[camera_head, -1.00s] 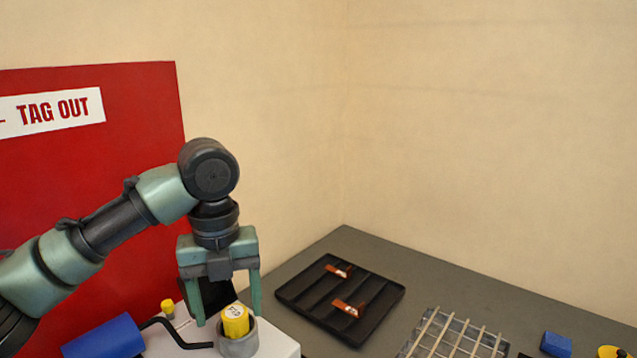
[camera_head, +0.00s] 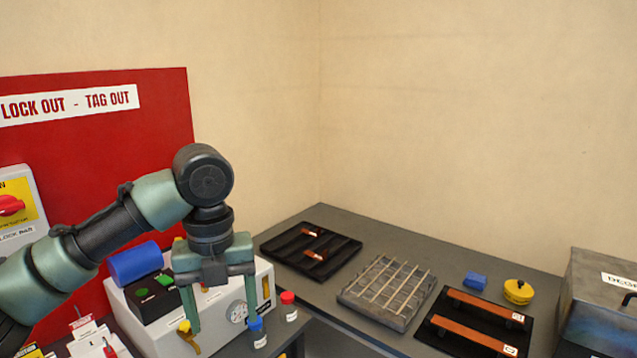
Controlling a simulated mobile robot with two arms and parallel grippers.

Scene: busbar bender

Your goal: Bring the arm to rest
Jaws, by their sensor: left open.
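My left arm comes in from the left, and its green gripper (camera_head: 224,322) points down with two fingers spread apart. Nothing shows held between them. A blue-capped bottle (camera_head: 257,333) is close to the right fingertip in the picture. My right gripper is not in view.
A red-capped bottle (camera_head: 289,308) stands right of the machine. A metal box (camera_head: 600,300) stands far right.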

